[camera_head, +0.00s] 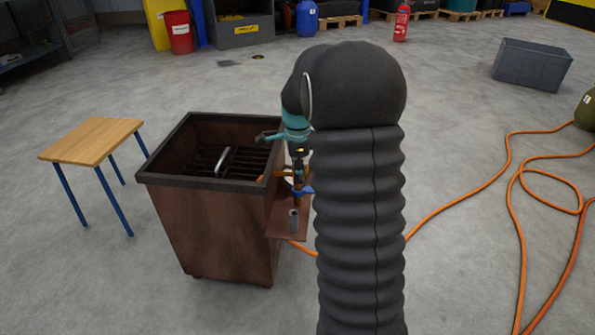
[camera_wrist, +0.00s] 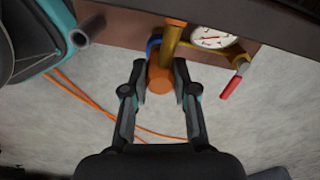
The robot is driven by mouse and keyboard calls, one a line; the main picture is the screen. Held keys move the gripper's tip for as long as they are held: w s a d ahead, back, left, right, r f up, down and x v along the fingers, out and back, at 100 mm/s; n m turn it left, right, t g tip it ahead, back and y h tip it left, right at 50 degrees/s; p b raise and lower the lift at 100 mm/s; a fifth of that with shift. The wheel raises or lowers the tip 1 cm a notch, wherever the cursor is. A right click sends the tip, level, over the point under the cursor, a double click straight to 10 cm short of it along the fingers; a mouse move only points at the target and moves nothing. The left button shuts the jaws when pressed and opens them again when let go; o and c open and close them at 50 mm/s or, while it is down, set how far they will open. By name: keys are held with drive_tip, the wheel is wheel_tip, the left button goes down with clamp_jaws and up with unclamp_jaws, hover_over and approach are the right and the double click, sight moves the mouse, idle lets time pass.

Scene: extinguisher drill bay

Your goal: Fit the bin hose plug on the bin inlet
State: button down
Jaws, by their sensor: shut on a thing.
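The brown metal bin (camera_head: 225,235) stands left of my arm. A side plate (camera_head: 280,228) on its right bears fittings. In the wrist view, a brass pipe (camera_wrist: 172,40) shows there, with a blue part (camera_wrist: 153,44) beside it. My gripper (camera_wrist: 159,72) is shut on an orange cylindrical plug (camera_wrist: 160,82) at the end of the brass pipe. The plug looks in line with the pipe; I cannot tell whether it is fully seated. In the head view my gripper (camera_head: 298,172) is beside the bin's right wall, partly hidden by my arm.
A gauge (camera_wrist: 212,37) and a red-handled valve (camera_wrist: 232,87) sit right of the pipe. An orange hose (camera_head: 450,205) lies on the floor at right. A small wooden table (camera_head: 95,140) stands left of the bin. A grey crate (camera_head: 530,66) is at the back right.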

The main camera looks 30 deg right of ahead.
drive_tip(key=shift+f, duration=0.55)
drive_tip(key=c, duration=0.8)
unclamp_jaws()
